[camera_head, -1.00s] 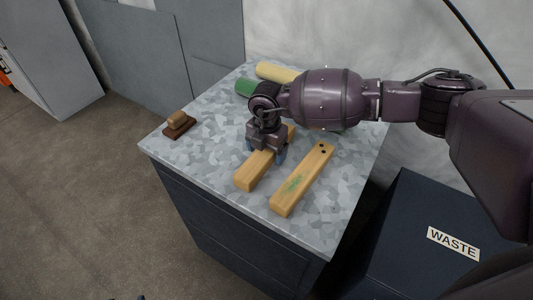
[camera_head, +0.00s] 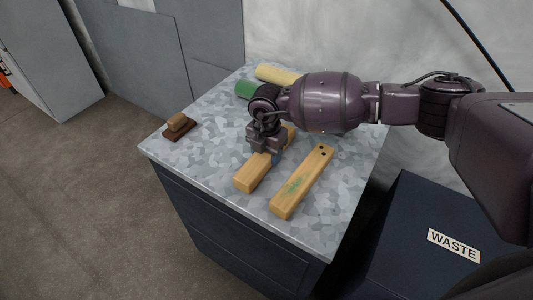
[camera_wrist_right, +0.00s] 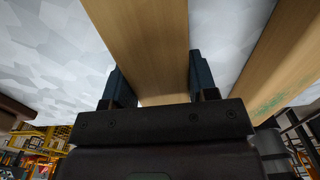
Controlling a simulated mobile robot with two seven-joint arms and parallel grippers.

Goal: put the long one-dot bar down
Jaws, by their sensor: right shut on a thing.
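A wooden bar (camera_head: 252,176) is between the fingers of my right gripper (camera_head: 264,153), which is shut on it. The bar lies flat, on or very near the tabletop; I cannot tell whether there is a gap. My gripper covers its middle, and I see no dots on the part that shows. In the right wrist view the bar (camera_wrist_right: 145,40) runs between both fingers of the right gripper (camera_wrist_right: 162,84). A second wooden bar (camera_head: 302,183), with two dark dots and a green mark, lies beside it on the right, apart from it. My left gripper is not in view.
The grey patterned tabletop (camera_head: 210,150) is clear at the left and front. A brown wooden block-like tool (camera_head: 179,127) lies near the left edge. A green cylinder (camera_head: 245,89) and a cream cylinder (camera_head: 276,74) lie at the back. A dark WASTE bin (camera_head: 412,220) stands at the right.

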